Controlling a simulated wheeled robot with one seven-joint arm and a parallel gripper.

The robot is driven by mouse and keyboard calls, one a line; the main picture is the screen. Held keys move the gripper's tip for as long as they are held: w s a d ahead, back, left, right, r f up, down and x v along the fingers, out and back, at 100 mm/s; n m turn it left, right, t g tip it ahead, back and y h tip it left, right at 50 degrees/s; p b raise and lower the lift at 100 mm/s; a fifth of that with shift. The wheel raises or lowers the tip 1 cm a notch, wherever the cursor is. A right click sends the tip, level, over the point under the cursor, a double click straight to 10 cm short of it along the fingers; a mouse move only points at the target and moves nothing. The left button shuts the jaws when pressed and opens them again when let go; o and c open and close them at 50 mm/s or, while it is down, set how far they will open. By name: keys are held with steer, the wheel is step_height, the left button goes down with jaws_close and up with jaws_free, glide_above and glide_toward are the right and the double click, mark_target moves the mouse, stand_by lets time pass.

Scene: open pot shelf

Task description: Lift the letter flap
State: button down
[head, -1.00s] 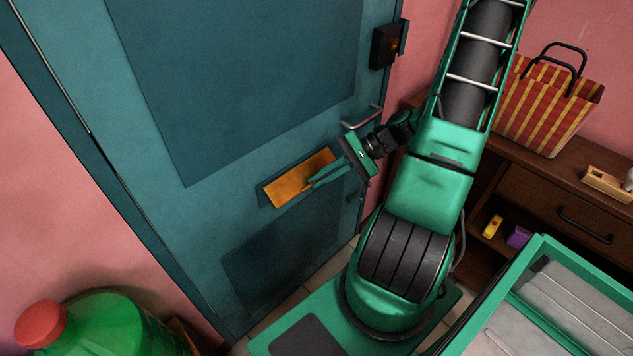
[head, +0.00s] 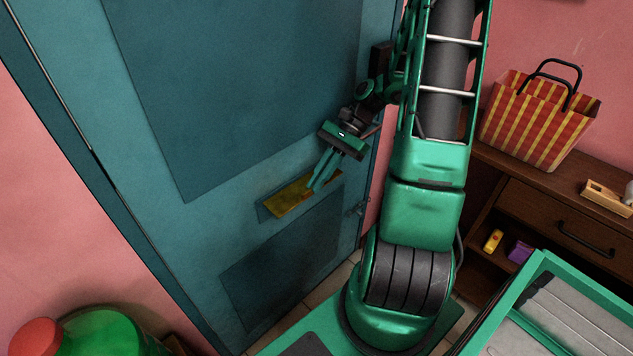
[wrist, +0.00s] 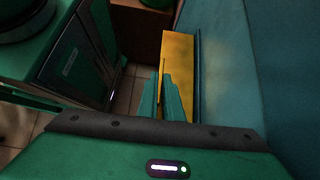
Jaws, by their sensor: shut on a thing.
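The letter flap (head: 287,201) is a yellow-orange plate in a dark frame on the blue-green door (head: 180,220). It is tilted out from the door and looks narrow from above. My gripper (head: 315,187) comes down from above and is shut on the flap near its right end. In the wrist view the fingers of my gripper (wrist: 163,82) stand either side of the edge of the flap (wrist: 178,50), which sticks out from the door. The slot behind the flap is hidden.
A striped bag (head: 540,118) stands on a brown cabinet (head: 565,215) at the right. Yellow and purple items lie on its lower shelf. A green bottle with a red cap (head: 35,338) is at the lower left. The door surface around the flap is clear.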

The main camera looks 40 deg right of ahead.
stand_by(0.4)
steer(key=c, duration=1.9)
jaws_free()
steer(key=v, duration=1)
steer(key=shift+w+d+r, duration=0.2)
steer(key=shift+d+r, duration=0.05)
steer(key=shift+a, duration=0.1)
steer(key=x, duration=1)
steer(key=shift+s+a+f, duration=0.15)
steer(key=shift+s+f, duration=0.05)
steer(key=shift+f, duration=0.1)
